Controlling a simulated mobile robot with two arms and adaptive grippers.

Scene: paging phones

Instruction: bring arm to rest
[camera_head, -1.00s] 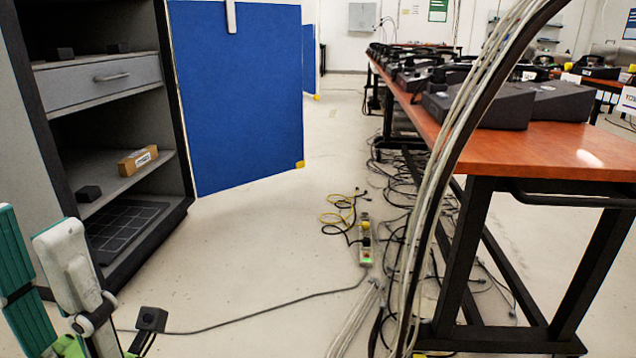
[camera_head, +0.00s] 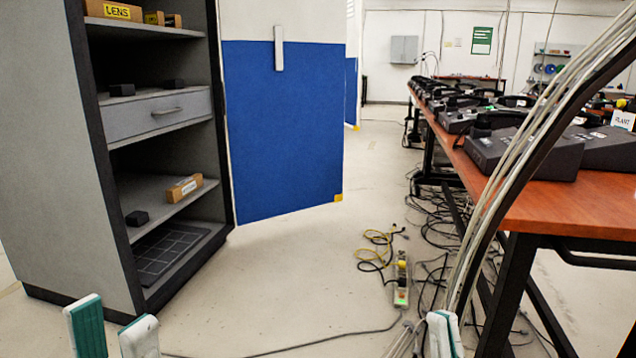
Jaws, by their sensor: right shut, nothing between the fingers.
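My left gripper (camera_head: 112,330) shows at the bottom left, below the cabinet. Its two teal and white fingertips stand apart with floor visible between them, so it is open and empty. My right gripper (camera_head: 443,334) shows only as fingertips at the bottom edge, in front of the cables under the table. It is shut with nothing in it. The rest of both arms is out of view.
A grey cabinet (camera_head: 55,160) stands open at left, with a drawer (camera_head: 157,115) and boxes on shelves. Its blue door (camera_head: 285,140) swings outward. A wooden table (camera_head: 560,200) with phones stands right. Cables and a power strip (camera_head: 401,280) lie on the floor between.

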